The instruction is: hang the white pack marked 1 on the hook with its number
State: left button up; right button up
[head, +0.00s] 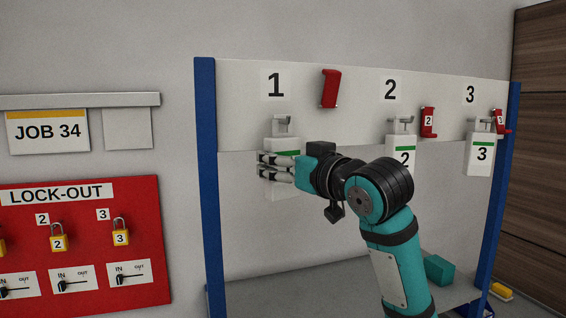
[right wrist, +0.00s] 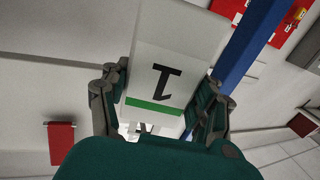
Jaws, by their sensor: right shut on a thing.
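The white pack marked 1 (head: 284,190) hangs upright between the fingers of my right gripper (head: 267,166), in front of the rack's left part. In the right wrist view, the pack (right wrist: 185,45) shows upside down, with its black 1 and green stripe, a finger on each side. My right gripper (right wrist: 163,92) is shut on it. The grey hook (head: 282,124) under the number 1 label (head: 275,85) is right at the pack's top. I cannot tell whether the pack's tab is around the hook. My left gripper is not in view.
White packs marked 2 (head: 402,142) and 3 (head: 480,160) hang to the right. Red tags (head: 331,88) hang on the rack. A red lock-out board (head: 85,255) with padlocks is at left. A teal box (head: 439,270) sits low at right.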

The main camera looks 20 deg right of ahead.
jog(key=o, duration=1.3)
jog(key=shift+o, duration=0.2)
